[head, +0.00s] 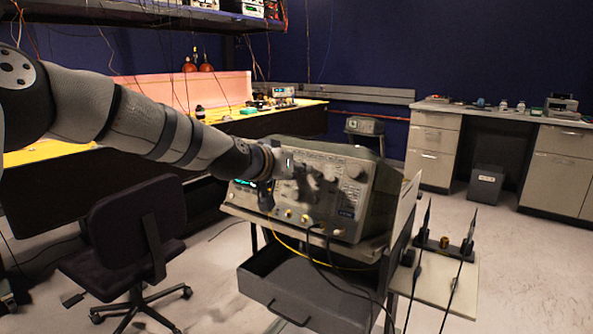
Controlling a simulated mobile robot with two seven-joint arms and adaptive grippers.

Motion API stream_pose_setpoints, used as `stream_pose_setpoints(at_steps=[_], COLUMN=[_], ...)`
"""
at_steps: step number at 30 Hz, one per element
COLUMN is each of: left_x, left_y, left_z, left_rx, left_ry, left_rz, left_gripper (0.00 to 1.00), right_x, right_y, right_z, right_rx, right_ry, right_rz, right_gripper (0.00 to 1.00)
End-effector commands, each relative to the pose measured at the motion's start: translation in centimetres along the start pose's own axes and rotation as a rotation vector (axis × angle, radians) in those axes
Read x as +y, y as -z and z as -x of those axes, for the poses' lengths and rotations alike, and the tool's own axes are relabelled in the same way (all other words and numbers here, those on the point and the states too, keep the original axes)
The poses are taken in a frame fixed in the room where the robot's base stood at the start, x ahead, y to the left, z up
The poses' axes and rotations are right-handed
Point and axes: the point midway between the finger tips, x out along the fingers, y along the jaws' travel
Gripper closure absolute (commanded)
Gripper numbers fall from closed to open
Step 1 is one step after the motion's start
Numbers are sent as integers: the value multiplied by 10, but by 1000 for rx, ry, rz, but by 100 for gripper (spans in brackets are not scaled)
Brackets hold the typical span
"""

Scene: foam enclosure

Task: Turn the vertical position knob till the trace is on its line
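A grey oscilloscope (378,190) stands on a cart, its front panel of knobs and buttons facing me. My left arm reaches in from the left, and my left gripper (290,190) is at the panel, in front of its left and middle part. The gripper covers most of the screen; only a small cyan glow (241,183) shows at its left edge. The trace and its line cannot be made out. The vertical position knob is hidden or too small to pick out. Whether the fingers are open or touch a knob is unclear. My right gripper is out of view.
Yellow and black cables hang from the panel's lower edge over the cart (300,275). A black office chair (135,230) stands left of the cart. A board (455,285) with upright black rods is at its right. Benches line the walls; the floor at far right is clear.

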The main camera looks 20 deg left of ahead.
Motion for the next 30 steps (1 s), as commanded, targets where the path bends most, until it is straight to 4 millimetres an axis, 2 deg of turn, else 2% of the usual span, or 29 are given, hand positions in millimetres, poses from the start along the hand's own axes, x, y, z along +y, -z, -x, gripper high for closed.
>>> stream_pose_setpoints(at_steps=[1, 2, 8, 13, 18, 26, 27, 29, 30], left_x=[0, 0, 0, 2, 0, 0, 0, 0, 0], left_y=[0, 0, 0, 6, 3, 0, 0, 0, 0], left_z=[0, 0, 0, 5, 2, 0, 0, 0, 0], left_rx=[0, 0, 0, 1, -9, -12, -12, -12, -12], left_ry=[0, 0, 1, 9, 19, 21, 21, 21, 21], left_rz=[0, 0, 11, 268, 478, 492, 491, 491, 491], left_gripper=[93, 100, 100, 100, 100, 100, 82, 69, 68], right_x=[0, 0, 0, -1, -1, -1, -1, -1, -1], right_y=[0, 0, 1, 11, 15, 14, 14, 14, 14], right_z=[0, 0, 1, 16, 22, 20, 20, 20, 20], right_rx=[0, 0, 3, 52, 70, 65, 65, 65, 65], right_ry=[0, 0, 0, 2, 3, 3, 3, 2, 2], right_rz=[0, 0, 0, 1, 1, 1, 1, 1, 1], right_gripper=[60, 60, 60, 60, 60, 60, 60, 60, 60])
